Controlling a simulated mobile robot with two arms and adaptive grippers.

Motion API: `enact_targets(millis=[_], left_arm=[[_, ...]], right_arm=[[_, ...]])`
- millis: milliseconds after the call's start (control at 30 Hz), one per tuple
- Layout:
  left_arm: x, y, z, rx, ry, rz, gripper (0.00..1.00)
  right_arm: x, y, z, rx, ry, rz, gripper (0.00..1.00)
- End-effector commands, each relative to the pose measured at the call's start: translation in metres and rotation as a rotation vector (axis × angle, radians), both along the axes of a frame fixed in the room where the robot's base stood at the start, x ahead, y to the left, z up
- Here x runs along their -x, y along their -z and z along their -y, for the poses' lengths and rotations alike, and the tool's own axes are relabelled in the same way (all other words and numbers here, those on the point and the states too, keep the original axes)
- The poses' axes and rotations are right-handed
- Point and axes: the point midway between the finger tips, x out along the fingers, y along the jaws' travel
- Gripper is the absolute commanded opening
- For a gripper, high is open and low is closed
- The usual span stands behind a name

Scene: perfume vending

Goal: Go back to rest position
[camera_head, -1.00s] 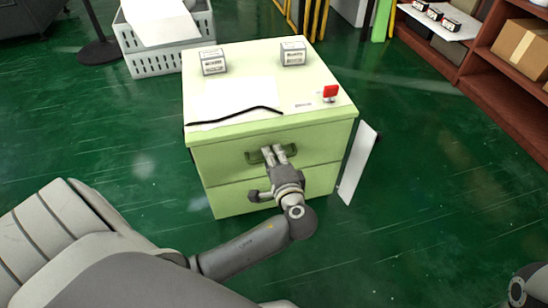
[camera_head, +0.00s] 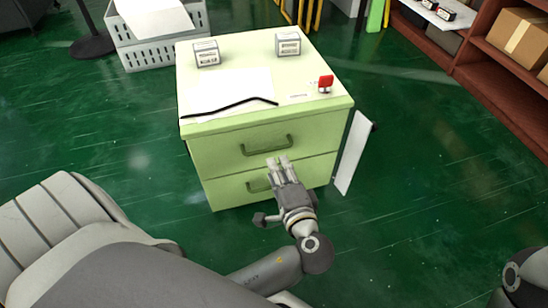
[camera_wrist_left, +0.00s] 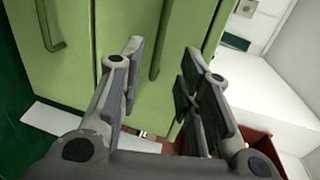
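My left gripper (camera_head: 278,161) is in front of the green drawer cabinet (camera_head: 228,150), low and clear of the upper drawer's handle (camera_head: 267,145). It overlaps part of the lower handle (camera_head: 257,185) in the head view. In the left wrist view the two fingers of the left gripper (camera_wrist_left: 160,72) are spread with nothing between them. Green drawer fronts and a handle (camera_wrist_left: 161,42) lie beyond the fingers. Both drawers look shut. My right gripper is not in view; only a piece of my right arm shows at the lower right corner.
On the cabinet top are two small boxes (camera_head: 206,53) (camera_head: 288,44), a white sheet (camera_head: 236,92), a black strip (camera_head: 228,107) and a red item (camera_head: 325,82). A white crate (camera_head: 157,48) stands behind left, a brown shelf (camera_head: 510,90) right. Green floor is open around.

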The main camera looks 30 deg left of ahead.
Motion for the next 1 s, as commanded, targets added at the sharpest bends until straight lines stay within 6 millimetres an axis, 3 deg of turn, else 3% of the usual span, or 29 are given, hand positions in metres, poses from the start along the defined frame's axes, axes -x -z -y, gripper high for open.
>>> enact_targets(millis=[200, 767, 867, 1000], left_arm=[[0.013, -0.004, 0.015, 0.001, 0.000, 0.000, 0.32], [0.013, -0.004, 0.016, 0.002, 0.001, 0.000, 0.32], [0.008, -0.006, 0.020, 0.019, 0.033, 0.006, 0.32], [-0.015, -0.013, 0.041, 0.111, 0.185, 0.044, 0.32]], right_arm=[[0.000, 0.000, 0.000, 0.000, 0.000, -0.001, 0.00], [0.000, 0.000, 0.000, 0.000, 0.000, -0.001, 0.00], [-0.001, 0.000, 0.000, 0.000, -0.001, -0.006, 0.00], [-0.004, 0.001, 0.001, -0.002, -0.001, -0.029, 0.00]])
